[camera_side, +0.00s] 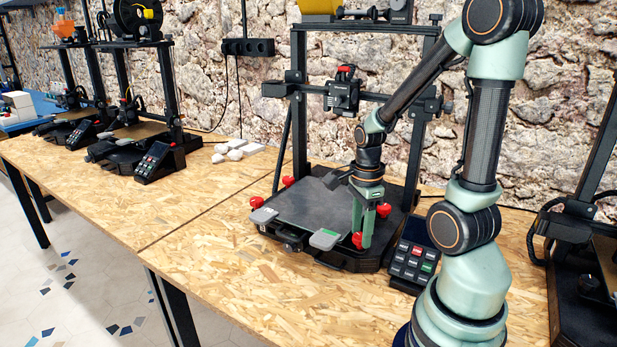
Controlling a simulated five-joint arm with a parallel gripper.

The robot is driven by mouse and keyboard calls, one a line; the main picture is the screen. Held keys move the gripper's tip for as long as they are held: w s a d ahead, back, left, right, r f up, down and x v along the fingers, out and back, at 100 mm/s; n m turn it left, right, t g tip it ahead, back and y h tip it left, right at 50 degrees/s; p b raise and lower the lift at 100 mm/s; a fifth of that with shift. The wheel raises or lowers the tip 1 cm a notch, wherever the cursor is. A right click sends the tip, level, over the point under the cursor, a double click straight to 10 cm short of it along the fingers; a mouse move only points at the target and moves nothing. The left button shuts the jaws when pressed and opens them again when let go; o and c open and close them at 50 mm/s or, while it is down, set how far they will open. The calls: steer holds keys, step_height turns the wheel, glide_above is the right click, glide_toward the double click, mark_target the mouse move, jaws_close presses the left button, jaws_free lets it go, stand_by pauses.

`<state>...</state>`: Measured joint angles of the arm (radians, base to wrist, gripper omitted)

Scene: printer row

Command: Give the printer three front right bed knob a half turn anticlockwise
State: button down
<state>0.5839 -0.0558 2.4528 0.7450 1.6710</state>
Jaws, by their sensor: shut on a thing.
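Printer three (345,262) stands in the middle of the bench with its dark bed (308,205) low in the frame. Its front right bed knob (357,241) is red and sits at the bed's near right corner, partly hidden by my fingers. My gripper (363,241) points down at this corner with its green fingers shut on the knob. Other red knobs show at the front left (257,202), the back left (288,181) and the back right (383,210), the last one close behind my fingers.
A control panel with coloured keys (411,262) stands close to the right of the gripped knob. Grey tabs (325,239) stick out at the bed's front. The print head (343,94) hangs above the bed. Bare bench (215,265) lies to the left; other printers (135,135) stand beyond.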

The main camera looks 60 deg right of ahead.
mark_target(359, 235)
steer(key=shift+c, duration=1.9)
jaws_free()
steer(key=shift+w+m, duration=0.1)
steer(key=shift+m, duration=0.2)
steer(key=m, duration=0.4)
steer(key=shift+m, duration=0.4)
steer(key=m, duration=0.4)
steer(key=shift+r, duration=0.15)
step_height(359, 235, up, 17)
steer(key=w+n+t+h, duration=0.1)
steer(key=w+n+t, duration=0.2)
steer(key=w+n, duration=2.1)
steer(key=shift+d+r+n+t, duration=0.25)
steer(key=shift+d+n+t, duration=0.1)
steer(key=shift+n, duration=1.65)
